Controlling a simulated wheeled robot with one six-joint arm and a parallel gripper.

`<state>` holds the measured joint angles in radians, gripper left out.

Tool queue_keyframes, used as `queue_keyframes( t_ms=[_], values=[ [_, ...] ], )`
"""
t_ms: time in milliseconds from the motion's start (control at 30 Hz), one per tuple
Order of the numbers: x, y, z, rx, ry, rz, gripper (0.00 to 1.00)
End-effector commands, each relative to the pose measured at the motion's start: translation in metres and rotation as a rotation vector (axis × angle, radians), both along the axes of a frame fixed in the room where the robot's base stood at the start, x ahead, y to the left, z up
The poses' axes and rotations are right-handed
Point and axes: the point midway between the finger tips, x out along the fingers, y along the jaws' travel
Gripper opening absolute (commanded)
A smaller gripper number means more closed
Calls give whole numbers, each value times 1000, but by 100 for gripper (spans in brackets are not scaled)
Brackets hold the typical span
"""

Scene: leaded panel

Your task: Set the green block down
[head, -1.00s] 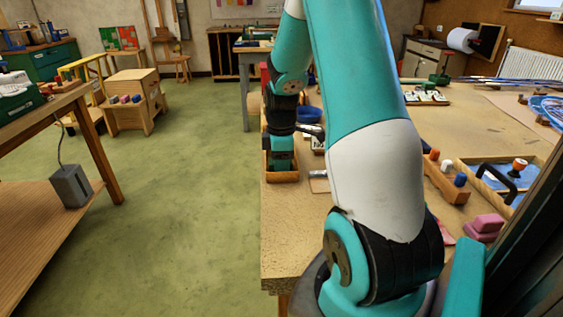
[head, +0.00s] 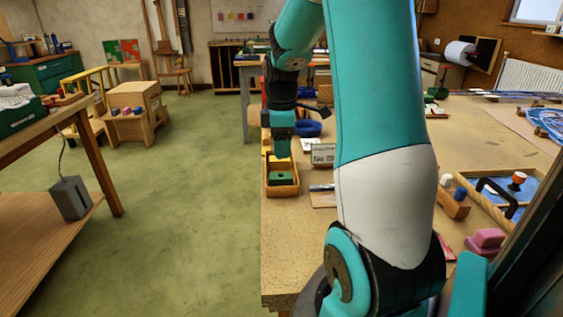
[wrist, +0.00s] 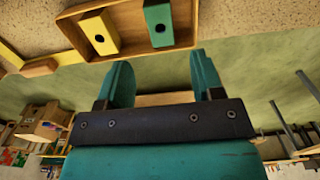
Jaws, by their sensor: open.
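The green block (head: 280,177) lies in a small wooden tray (head: 283,191) at the left edge of the workbench. In the wrist view the green block (wrist: 158,25) has a dark round hole in its face and sits beside a yellow block (wrist: 99,33) in the same tray (wrist: 131,52). My gripper (head: 282,152) is above the tray and apart from the blocks. In the wrist view its two teal fingers (wrist: 160,82) stand wide apart with nothing between them.
A blue bowl (head: 307,128) and a small labelled box (head: 323,154) are on the bench near the tray. A blue-lined tray (head: 494,205) and a pink block (head: 485,242) lie to the right. Open green floor is left of the bench.

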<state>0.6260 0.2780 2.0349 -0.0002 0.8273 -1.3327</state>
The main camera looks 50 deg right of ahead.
Motion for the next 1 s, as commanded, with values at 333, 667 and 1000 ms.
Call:
queue_keyframes(
  t_ms=[333,667,1000],
  values=[
    [0,1,25,1,-1,1,61],
    [4,176,45,104,-86,-3,61],
    [-114,354,53,331,-20,-63,61]
  ],
)
